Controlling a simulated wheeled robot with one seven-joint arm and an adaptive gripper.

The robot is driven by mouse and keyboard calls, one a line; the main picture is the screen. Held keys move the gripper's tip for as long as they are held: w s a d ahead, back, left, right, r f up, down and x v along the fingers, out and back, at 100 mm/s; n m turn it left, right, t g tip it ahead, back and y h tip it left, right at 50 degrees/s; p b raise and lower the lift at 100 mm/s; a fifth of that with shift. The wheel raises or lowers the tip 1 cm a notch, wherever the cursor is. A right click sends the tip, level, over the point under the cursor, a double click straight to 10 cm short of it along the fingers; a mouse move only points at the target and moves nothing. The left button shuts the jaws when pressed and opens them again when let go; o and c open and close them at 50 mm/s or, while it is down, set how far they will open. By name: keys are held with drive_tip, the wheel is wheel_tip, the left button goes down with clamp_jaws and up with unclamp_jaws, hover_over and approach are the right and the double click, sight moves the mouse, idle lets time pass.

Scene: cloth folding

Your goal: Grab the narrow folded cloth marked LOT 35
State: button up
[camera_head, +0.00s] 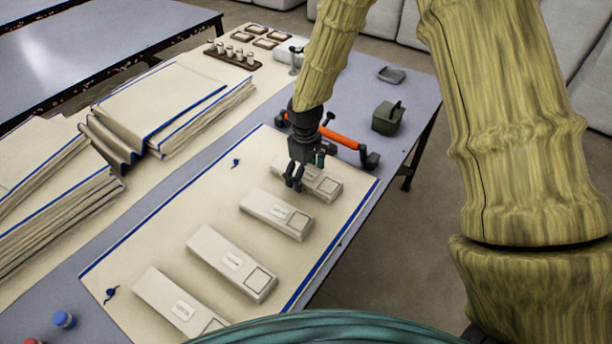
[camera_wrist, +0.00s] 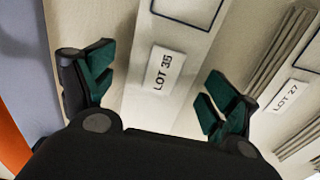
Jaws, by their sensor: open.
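The narrow folded cloth marked LOT 35 (camera_wrist: 150,108) is a cream strip with a white label, lying between my fingers in the wrist view. In the head view it appears to be the farthest of the row of folded strips (camera_head: 325,187), partly hidden by my gripper. My gripper (camera_head: 293,184) is open, pointing down at the near-left part of that strip. In the wrist view its green-padded fingers (camera_wrist: 160,88) stand on either side of the cloth, with nothing held. I cannot tell the exact height of the fingertips above the mat.
A strip marked LOT 27 (camera_wrist: 278,118) lies close beside the right finger; it also shows in the head view (camera_head: 276,213). More strips (camera_head: 232,262) lie nearer on the cream mat (camera_head: 185,235). An orange bar (camera_head: 335,136) and green box (camera_head: 388,118) stand beyond. Stacked cloths (camera_head: 165,105) are left.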

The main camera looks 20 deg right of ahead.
drive_tip(key=shift+w+f, duration=0.1)
drive_tip(key=shift+c, duration=1.3)
drive_tip(key=c, duration=0.9)
drive_tip(key=shift+r, duration=0.2)
